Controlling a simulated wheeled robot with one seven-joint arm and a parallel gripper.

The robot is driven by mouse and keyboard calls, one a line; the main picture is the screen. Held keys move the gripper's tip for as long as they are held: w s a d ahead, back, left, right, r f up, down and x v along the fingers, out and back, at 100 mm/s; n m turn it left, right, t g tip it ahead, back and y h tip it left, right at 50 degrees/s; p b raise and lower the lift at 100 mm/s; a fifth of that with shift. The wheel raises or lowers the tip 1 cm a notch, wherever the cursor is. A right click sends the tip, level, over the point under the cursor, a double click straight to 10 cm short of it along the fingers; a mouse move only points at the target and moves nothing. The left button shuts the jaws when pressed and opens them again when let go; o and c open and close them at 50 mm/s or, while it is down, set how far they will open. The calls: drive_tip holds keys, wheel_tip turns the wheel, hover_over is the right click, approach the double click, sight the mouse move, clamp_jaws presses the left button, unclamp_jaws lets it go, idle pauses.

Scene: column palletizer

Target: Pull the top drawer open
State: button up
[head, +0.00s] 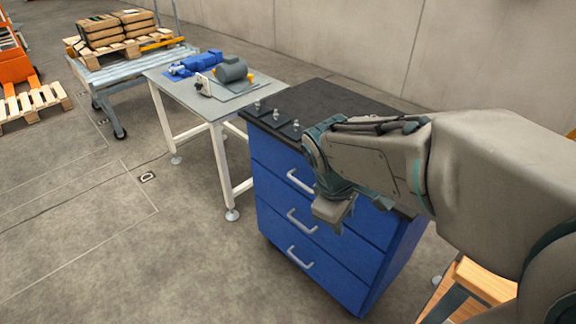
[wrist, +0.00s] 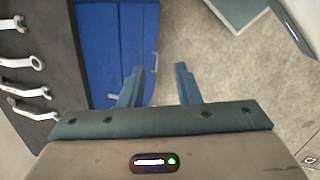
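A blue cabinet (head: 330,265) with a black top stands in the middle of the head view. Its front has three drawers with grey bar handles, and all the fronts look flush. The top drawer's handle (head: 300,182) is just left of my gripper (head: 336,212), which partly covers that drawer's right side. In the wrist view the blue drawer fronts (wrist: 108,45) lie beyond my gripper (wrist: 158,84). Its two fingers are apart with nothing between them. A pale handle (wrist: 155,63) shows just past the fingertips; I cannot tell which drawer it belongs to.
Several wrenches (wrist: 25,90) lie on the black cabinet top (head: 320,98). A grey table (head: 165,85) with a motor (head: 230,69) stands to the left. A wooden thing (head: 480,283) is at the lower right. The floor before the drawers is clear.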

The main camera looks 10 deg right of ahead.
drive_tip(key=w+f+n+h+b, duration=0.4)
drive_tip(key=w+f+n, duration=0.4)
drive_tip(key=n, duration=0.3)
drive_tip(key=n+t+h+b, duration=0.6)
drive_tip(key=n+t+b, duration=0.2)
drive_tip(key=n, duration=1.5)
approach(300, 185)
drive_tip(key=b+x, duration=0.3)
drive_tip(key=x, duration=0.7)
drive_tip(key=shift+w+d+f, duration=0.1)
drive_tip(key=shift+w+d, duration=0.1)
drive_tip(key=shift+w, duration=0.05)
clamp_jaws()
